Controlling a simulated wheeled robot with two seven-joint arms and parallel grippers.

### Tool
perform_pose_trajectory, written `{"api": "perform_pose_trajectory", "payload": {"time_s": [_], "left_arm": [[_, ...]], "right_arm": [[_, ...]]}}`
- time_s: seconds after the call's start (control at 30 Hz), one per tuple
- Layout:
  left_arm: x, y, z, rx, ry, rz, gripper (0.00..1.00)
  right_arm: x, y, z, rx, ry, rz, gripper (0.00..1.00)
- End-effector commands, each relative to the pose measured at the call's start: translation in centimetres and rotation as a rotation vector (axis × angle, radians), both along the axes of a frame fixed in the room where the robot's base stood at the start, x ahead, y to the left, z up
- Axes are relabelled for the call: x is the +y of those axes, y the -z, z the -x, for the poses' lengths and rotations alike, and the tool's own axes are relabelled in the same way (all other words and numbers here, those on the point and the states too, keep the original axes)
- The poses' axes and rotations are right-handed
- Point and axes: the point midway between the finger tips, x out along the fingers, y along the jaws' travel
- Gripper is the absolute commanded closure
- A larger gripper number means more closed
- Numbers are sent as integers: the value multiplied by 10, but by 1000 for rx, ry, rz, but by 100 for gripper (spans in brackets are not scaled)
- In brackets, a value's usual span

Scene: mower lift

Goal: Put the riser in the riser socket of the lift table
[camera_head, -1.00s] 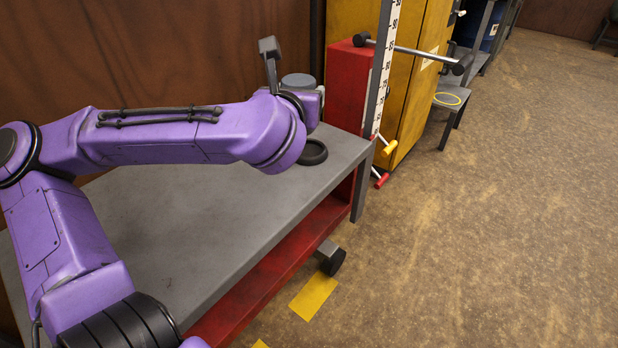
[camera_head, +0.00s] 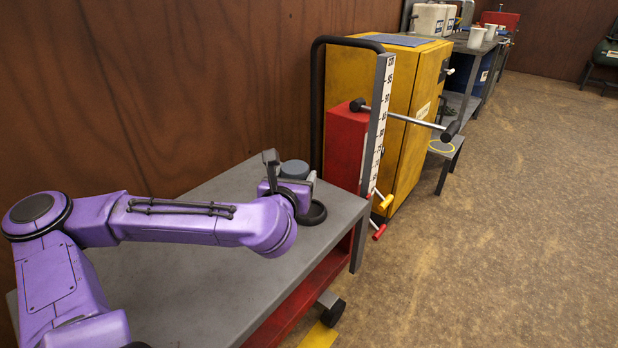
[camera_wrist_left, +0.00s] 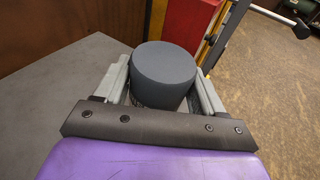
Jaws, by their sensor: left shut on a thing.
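The riser, a dark grey cylinder (camera_head: 295,168), stands upright between the fingers of my left gripper (camera_head: 300,182), near the far end of the lift table (camera_head: 222,190). In the left wrist view, the riser (camera_wrist_left: 164,72) fills the space between the two fingers of the gripper (camera_wrist_left: 162,90), which is shut on it. A black ring (camera_head: 314,214), apparently the riser socket, lies on the tabletop just beyond and below the gripper and is partly hidden by it. The riser's underside and its gap to the table are hidden. My right gripper is not in view.
A height scale post (camera_head: 377,130) and a red box (camera_head: 345,150) stand at the table's far end. A bar handle (camera_head: 405,119) sticks out to the right. A yellow cabinet (camera_head: 402,90) is behind. The wooden wall (camera_head: 180,90) runs along the left; open floor lies right.

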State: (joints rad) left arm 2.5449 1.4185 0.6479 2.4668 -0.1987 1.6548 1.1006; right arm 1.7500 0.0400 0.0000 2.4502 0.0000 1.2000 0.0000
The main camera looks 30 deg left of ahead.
Motion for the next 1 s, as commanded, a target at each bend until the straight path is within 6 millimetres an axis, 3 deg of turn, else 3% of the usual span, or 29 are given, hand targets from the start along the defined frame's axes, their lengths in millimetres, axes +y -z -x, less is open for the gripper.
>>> {"api": "perform_pose_trajectory", "payload": {"time_s": [0.03, 0.07, 0.1, 0.3, 0.5, 0.77, 1.0], "left_arm": [[2, -6, -5, 6, 0, -5, 74], [2, -1, -9, 7, 3, -5, 74], [5, 11, -17, 2, 0, -5, 74], [15, 28, -53, 2, 2, -5, 74], [22, 60, -76, 2, 2, -4, 74], [27, 78, -92, 0, 0, -1, 74], [28, 115, -98, 1, 3, -1, 74]], "right_arm": [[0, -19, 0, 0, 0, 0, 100], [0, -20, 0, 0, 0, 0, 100], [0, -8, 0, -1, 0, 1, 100], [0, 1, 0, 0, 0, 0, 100], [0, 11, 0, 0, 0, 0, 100], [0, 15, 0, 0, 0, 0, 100], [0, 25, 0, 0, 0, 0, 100]]}}
